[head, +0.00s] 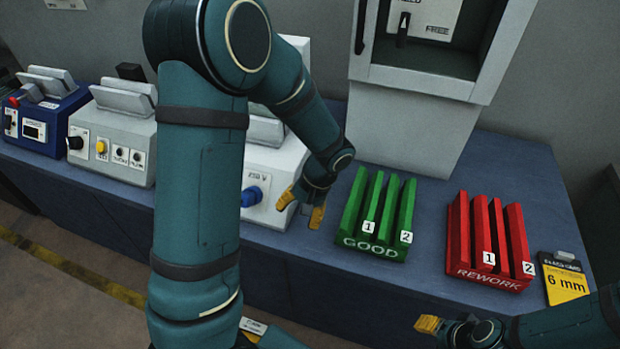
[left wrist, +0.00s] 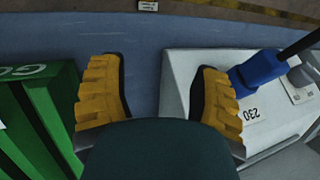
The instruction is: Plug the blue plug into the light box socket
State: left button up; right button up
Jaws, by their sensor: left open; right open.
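A blue plug (head: 252,196) is at the front of a white box (head: 272,172) marked 230, partly behind my left arm. In the left wrist view the blue plug (left wrist: 258,68) has a black cable beside it; I cannot tell how deep it sits. My left gripper (head: 303,205) is open and empty, between that box and the green rack. In the left wrist view its yellow fingers (left wrist: 160,100) are apart, the right one close to the plug. My right gripper (head: 432,326) is open at the bench's front, right of centre. I cannot tell which box is the light box.
A green GOOD rack (head: 372,246) and a red REWORK rack (head: 487,274) stand right on the blue bench (head: 540,175). A yellow 6 mm card (head: 566,284) lies at right. A grey cabinet (head: 425,82) rises behind. White (head: 122,128) and blue (head: 40,125) boxes stand at left.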

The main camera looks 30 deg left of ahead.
pick_arm(q)
jog(key=w+r+t+h+b, duration=0.3)
jog(key=w+r, duration=0.1)
jog(key=r, duration=0.5)
jog(key=shift+d+r+n+b, duration=0.2)
jog(key=shift+n+b, duration=0.2)
jog(key=shift+w, duration=0.1)
